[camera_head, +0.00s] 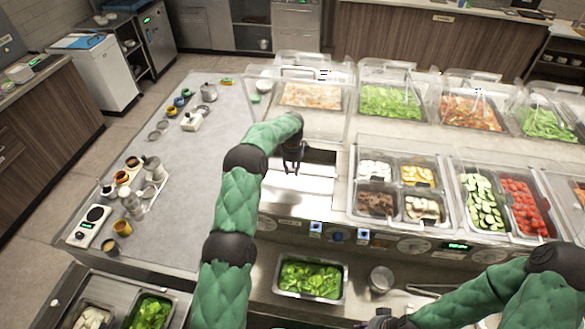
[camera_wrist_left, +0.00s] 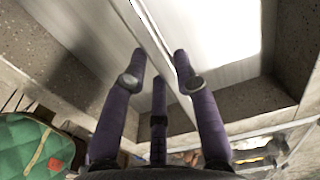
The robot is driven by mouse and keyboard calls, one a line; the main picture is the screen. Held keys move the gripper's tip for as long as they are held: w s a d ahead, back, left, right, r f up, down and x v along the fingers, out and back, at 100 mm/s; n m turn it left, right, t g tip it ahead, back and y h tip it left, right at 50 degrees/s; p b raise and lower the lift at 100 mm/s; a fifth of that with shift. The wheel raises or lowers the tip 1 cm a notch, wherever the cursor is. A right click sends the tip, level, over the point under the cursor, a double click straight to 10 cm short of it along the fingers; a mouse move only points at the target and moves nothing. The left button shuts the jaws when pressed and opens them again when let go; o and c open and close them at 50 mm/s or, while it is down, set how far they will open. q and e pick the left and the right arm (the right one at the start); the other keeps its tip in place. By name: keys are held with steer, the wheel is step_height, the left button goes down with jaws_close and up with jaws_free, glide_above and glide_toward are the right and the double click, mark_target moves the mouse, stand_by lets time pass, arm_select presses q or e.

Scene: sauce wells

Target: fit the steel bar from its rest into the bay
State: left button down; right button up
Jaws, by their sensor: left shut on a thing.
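My left gripper (camera_head: 293,168) is over the bay (camera_head: 310,190), an opening in the counter left of the small food pans. In the left wrist view the gripper (camera_wrist_left: 160,62) is shut on the steel bar (camera_wrist_left: 150,32), a thin pale strip running from the top edge down between the fingers. The bay shows there as a bright metal recess (camera_wrist_left: 215,30) with speckled rims around it. I cannot tell whether the bar touches the bay's edges. In the head view the bar is too small to make out. My right gripper (camera_head: 385,318) is barely visible at the bottom edge.
Pans of sliced vegetables (camera_head: 480,200) and clear-covered food trays (camera_head: 390,100) stand right of and behind the bay. A pan of greens (camera_head: 310,278) sits in front. The grey counter (camera_head: 200,165) at left has free room, with cups and jars along its left side.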

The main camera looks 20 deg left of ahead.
arm_select(q)
steer(key=shift+f+b, duration=0.5)
steer(key=shift+f, duration=0.05)
stand_by(0.8)
steer(key=c, duration=0.9)
jaws_free()
steer(key=shift+r, duration=0.1)
step_height(320, 180, up, 12)
steer(key=shift+f, duration=0.1)
